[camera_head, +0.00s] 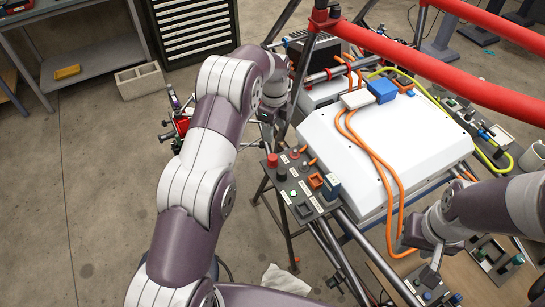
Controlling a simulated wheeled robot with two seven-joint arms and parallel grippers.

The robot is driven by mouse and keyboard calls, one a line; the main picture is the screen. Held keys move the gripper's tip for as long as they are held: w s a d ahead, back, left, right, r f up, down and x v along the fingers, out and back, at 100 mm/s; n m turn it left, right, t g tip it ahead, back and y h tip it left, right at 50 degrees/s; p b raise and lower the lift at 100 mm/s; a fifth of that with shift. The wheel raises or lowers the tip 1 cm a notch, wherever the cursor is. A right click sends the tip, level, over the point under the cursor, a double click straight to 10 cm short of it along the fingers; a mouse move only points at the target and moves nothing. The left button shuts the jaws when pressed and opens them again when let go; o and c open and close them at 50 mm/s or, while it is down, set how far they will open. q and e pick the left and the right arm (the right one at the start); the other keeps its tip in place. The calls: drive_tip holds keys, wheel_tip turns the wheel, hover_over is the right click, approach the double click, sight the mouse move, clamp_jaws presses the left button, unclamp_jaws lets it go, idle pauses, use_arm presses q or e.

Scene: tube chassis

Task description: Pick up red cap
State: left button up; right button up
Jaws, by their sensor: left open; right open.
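A small red cap (272,160) stands at the left corner of a dark control panel (304,213), beside a black knob (282,174). My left arm reaches up the middle of the view. My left gripper (267,116) is beyond the panel, above and apart from the red cap in the picture. It is open, though its fingers are small and partly hidden by the wrist. My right gripper (428,257) is open at the lower right, pointing down near the chassis's front tubes, far from the red cap. Nothing is seen in either gripper.
A large white box (420,150) with orange cables (362,150) sits right of the panel. Red tubes (440,70) cross the upper right. Other switches (316,181) crowd the panel. A black tool cabinet (195,28) stands behind. The left floor is mostly clear.

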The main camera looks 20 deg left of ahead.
use_arm(q)
wheel_tip(320, 180, down, 2)
drive_tip(key=s+m+b, duration=0.1)
drive_tip(key=m+b, duration=0.1)
drive_tip(key=p, duration=0.2)
hover_over(273, 157)
drive_tip(key=f, duration=0.2)
drive_tip(key=w+f, duration=0.1)
drive_tip(key=f, duration=0.1)
drive_tip(key=shift+f, duration=0.4)
drive_tip(key=f+p, duration=0.1)
drive_tip(key=s+f+p, duration=0.1)
drive_tip(key=f, duration=0.1)
drive_tip(key=shift+s, duration=0.15)
wheel_tip(273, 157, down, 3)
drive_tip(key=shift+r+p, duration=0.15)
drive_tip(key=shift+p, duration=0.25)
drive_tip(key=shift+w+f, duration=0.25)
drive_tip(key=shift+s+r, duration=0.1)
drive_tip(key=c, duration=1.1)
